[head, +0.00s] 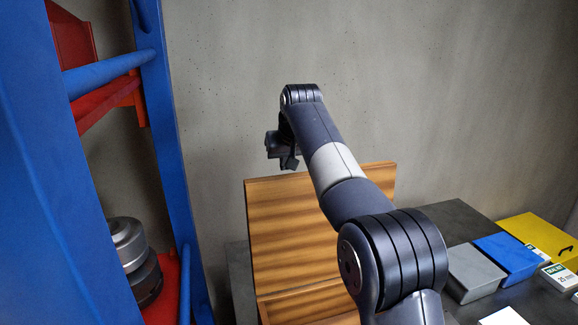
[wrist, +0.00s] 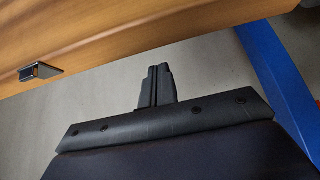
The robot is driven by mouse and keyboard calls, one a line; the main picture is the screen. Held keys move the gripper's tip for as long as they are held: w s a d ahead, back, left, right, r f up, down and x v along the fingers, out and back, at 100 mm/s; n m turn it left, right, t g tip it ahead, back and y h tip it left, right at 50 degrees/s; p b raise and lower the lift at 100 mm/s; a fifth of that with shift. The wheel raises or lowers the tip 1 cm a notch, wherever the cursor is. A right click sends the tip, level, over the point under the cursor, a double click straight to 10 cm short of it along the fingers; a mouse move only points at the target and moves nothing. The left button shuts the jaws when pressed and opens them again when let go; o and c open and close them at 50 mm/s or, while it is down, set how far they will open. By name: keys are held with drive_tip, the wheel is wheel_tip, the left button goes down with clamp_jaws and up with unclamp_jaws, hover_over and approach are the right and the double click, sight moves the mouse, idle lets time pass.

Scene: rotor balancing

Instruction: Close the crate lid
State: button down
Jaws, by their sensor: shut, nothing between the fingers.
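The wooden crate lid (head: 285,225) stands raised, nearly upright, at the back of the wooden crate (head: 300,300). My arm hides much of the lid's right side and most of the crate. My gripper (head: 290,163) is above the lid's top edge, left of its middle. In the wrist view my gripper (wrist: 157,70) is shut and empty, with its fingers together. The wooden lid (wrist: 140,35) crosses the top of that view, with a small metal catch (wrist: 40,72) on its edge. A gap shows between the fingertips and the wood.
A blue rack (head: 165,150) with red shelves stands at the left and holds metal rotor parts (head: 130,245). It also shows in the wrist view (wrist: 275,80). Grey, blue (head: 508,255) and yellow boxes lie on the dark table at right. A concrete wall is behind.

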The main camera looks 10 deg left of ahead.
drive_tip(key=s, duration=0.1)
drive_tip(key=s+d, duration=0.1)
drive_tip(key=s, duration=0.1)
drive_tip(key=shift+d+r, duration=0.1)
drive_tip(key=shift+r, duration=0.1)
drive_tip(key=shift+s+d, duration=0.1)
idle(0.4)
